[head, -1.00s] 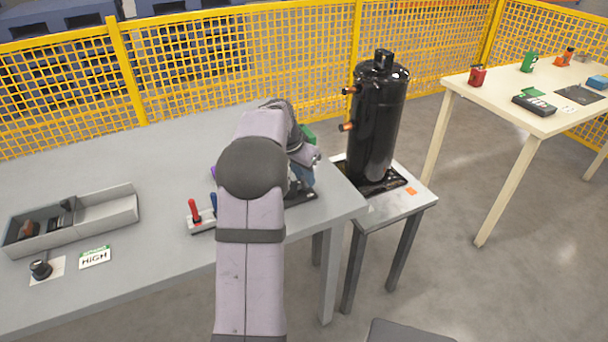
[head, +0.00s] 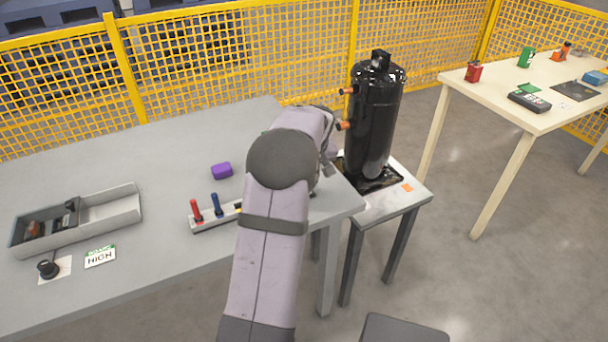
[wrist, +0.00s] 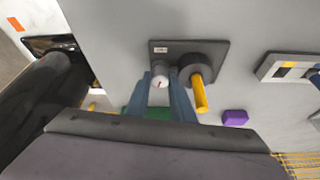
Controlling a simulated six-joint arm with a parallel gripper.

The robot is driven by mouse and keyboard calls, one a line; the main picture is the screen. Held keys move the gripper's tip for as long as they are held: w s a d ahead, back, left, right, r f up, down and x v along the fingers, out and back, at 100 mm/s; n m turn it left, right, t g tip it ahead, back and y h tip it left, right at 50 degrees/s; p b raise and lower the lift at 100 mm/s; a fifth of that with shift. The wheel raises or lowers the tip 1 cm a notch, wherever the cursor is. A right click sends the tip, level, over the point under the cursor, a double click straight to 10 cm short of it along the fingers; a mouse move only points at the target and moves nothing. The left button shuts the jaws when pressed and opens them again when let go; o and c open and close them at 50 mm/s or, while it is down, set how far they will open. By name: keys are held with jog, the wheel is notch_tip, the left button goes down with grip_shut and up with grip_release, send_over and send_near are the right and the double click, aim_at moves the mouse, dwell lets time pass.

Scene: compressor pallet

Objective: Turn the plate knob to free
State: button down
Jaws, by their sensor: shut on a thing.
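In the wrist view a dark plate (wrist: 186,52) lies on the grey table. It carries a small white label, a white plate knob (wrist: 158,82) with a red mark, and a round black hub with a yellow lever (wrist: 200,96). My gripper (wrist: 160,80) has its two blue-grey fingers on either side of the white knob, shut on it. The yellow lever stands just right of the right finger. In the head view my arm hides the plate, the knob and the gripper.
A purple block (head: 222,170) and a switch strip with red and blue levers (head: 205,221) stand left of my arm. A black compressor (head: 375,120) stands on a small stand to the right. A grey tray (head: 112,208) and a HIGH card (head: 100,256) lie farther left. Something green lies near the fingers.

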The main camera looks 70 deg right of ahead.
jog(key=n, duration=0.3)
jog(key=shift+s+d+n+t+y, duration=0.1)
jog(key=shift+n+t+y, duration=0.2)
jog(key=shift+t+y, duration=0.1)
jog(key=c, duration=1.5)
grip_release()
jog(key=shift+f, duration=0.1)
jog(key=shift+c, duration=0.2)
